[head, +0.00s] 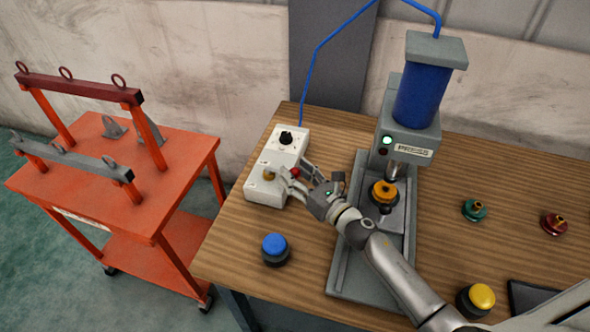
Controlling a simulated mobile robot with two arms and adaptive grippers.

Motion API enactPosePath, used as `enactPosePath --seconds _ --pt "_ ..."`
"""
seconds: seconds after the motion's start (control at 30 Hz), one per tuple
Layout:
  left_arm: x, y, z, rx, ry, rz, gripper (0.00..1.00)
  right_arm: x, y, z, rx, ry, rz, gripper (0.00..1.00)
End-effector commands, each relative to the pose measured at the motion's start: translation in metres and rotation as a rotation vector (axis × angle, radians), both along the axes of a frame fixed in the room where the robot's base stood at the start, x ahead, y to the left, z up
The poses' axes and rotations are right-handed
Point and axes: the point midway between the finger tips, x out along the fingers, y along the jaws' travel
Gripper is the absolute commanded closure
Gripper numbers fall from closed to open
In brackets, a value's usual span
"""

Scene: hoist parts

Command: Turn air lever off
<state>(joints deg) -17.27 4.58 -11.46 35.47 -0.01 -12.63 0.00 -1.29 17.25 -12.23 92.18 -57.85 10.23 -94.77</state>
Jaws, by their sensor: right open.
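A white control box (264,190) stands at the left of the wooden table. A black knob (286,138) sits on its raised back part, and a small brass-coloured part (268,175) shows on its lower front part. I cannot tell for sure which is the air lever, or its position. My right gripper (284,177) is open over the front part of the box, with its fingers close to the brass-coloured part. I cannot tell whether they touch it. A red part of the box shows partly behind the fingers. My left gripper is not in view.
A grey press (348,270) with a blue cylinder (420,97) stands right of the box, under my right arm. A blue hose (312,62) rises behind the box. A blue button (274,246) and yellow button (481,296) stand near the front. An orange cart (105,190) is at left.

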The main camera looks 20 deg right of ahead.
Motion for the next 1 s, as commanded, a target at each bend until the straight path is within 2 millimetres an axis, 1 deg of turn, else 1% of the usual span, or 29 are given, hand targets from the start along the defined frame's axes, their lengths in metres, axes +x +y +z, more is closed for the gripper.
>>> enactPosePath --seconds 0.13,0.4,0.77,0.8,1.0 --pt "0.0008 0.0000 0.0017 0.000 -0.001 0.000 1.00 0.0063 0.0028 0.0004 0.001 0.000 0.000 0.51" --pt "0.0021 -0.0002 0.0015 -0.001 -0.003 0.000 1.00 0.0069 0.0031 -0.0002 0.000 0.000 0.001 0.51" --pt "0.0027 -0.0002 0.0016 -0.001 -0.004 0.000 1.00 0.0071 0.0018 -0.0001 0.000 0.000 -0.002 0.97" --pt "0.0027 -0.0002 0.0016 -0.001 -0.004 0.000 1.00 0.0072 0.0016 0.0000 -0.001 0.000 -0.003 1.00" --pt "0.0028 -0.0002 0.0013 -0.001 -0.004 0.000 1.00 0.0073 0.0009 0.0000 -0.002 -0.001 -0.010 1.00"
